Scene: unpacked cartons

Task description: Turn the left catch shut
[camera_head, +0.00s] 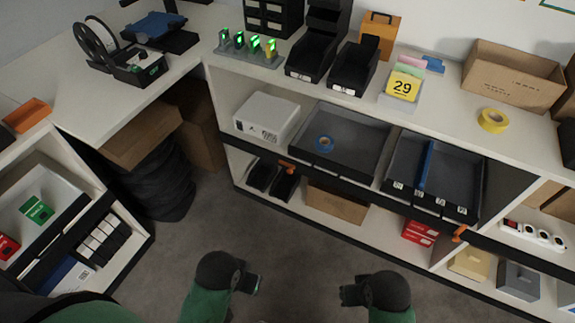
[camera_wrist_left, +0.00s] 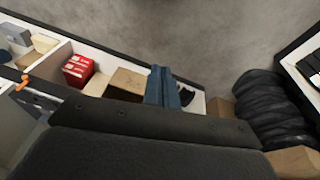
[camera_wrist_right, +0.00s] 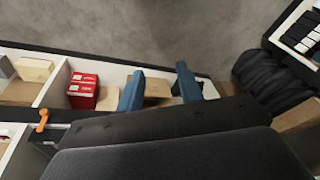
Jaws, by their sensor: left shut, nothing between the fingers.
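The left catch (camera_head: 286,165) is a small orange lever on the dark front rail under the left grey tray (camera_head: 345,165). Its exact turn is too small to tell. A second orange catch (camera_head: 459,234) sits farther right on the rail; it seems to be the one in the left wrist view (camera_wrist_left: 24,82) and the right wrist view (camera_wrist_right: 43,120). My left gripper (camera_head: 252,284) is shut and empty over the floor, well in front of the left catch. My right gripper (camera_head: 350,293) is open and empty, its fingers apart in the right wrist view (camera_wrist_right: 160,85).
Below the rail are a carton (camera_head: 336,203) and red boxes (camera_head: 418,232). A black sack (camera_head: 160,185) stands at the left. The floor (camera_head: 250,225) before the shelf is clear.

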